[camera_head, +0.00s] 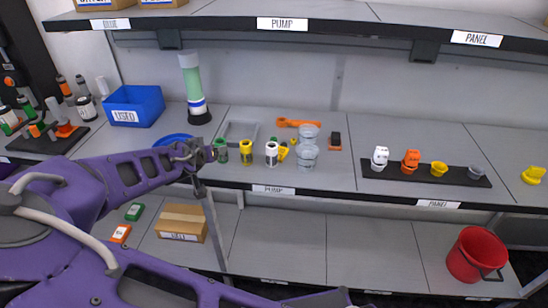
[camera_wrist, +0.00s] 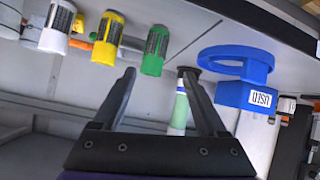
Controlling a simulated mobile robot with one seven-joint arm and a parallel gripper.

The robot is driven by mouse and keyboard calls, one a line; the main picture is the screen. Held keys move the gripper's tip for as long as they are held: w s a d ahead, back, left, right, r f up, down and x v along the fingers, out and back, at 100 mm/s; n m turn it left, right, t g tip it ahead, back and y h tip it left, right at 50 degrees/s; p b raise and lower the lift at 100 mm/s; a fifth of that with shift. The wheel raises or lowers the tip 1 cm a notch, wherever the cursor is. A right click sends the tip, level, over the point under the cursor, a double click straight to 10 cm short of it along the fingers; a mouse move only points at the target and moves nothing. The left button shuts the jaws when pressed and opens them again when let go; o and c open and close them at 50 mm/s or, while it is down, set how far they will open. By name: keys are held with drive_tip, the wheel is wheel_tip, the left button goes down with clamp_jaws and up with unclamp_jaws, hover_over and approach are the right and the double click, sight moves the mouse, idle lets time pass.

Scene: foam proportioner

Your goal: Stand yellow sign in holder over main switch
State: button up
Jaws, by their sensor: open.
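I cannot clearly make out a yellow sign, its holder or the main switch. A small yellow piece (camera_head: 283,152) shows partly behind the white cylinder on the shelf. Another yellow object (camera_head: 534,175) lies at the far right edge. A small black-and-red block (camera_head: 335,141) stands on the pump shelf; I cannot tell what it is. My gripper (camera_wrist: 158,74) is open with nothing between its fingers. In the wrist view, a green cylinder (camera_wrist: 155,50) is just beyond the fingertips, apart from them. In the head view my purple arm reaches the shelf's front left of the cylinders.
Green, yellow (camera_head: 246,152) and white (camera_head: 271,153) cylinders line the shelf edge. Clear cups (camera_head: 308,147) and a grey frame (camera_head: 240,132) are near. A blue bin (camera_head: 135,106) stands left, a black tray (camera_head: 425,174) with several pieces right. A red bucket (camera_head: 476,254) sits below.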

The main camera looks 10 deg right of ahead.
drive_tip(key=s+d+f+m+h, duration=0.2)
drive_tip(key=s+d+m+h, duration=0.15)
drive_tip(key=d, duration=0.25)
drive_tip(key=m+h, duration=0.2)
drive_tip(key=m, duration=0.1)
approach(268, 156)
drive_tip(key=shift+n+y, duration=0.25)
drive_tip(key=shift+y, duration=0.1)
drive_tip(key=b+x, duration=0.2)
drive_tip(key=x, duration=0.9)
drive_tip(key=shift+d+r+b, duration=0.1)
drive_tip(key=shift+d+b, duration=0.25)
drive_tip(key=shift+b, duration=0.05)
drive_tip(key=x, duration=0.2)
drive_tip(key=b+x, duration=0.1)
drive_tip(key=x, duration=0.1)
drive_tip(key=shift+s+f, duration=0.15)
drive_tip(key=shift+f, duration=0.1)
drive_tip(key=shift+w+d+f, duration=0.2)
drive_tip(key=shift+w+d, duration=0.1)
drive_tip(key=shift+w, duration=0.1)
clamp_jaws()
wheel_tip(268, 156, up, 10)
drive_tip(key=p, duration=0.2)
drive_tip(key=s+r+n+t+y+p, duration=0.2)
drive_tip(key=s+r+n+y+p, duration=0.1)
drive_tip(key=s, duration=0.6)
drive_tip(key=shift+s+r+n+y, duration=0.3)
drive_tip(key=shift+s+r+y, duration=0.1)
drive_tip(key=shift+r, duration=0.05)
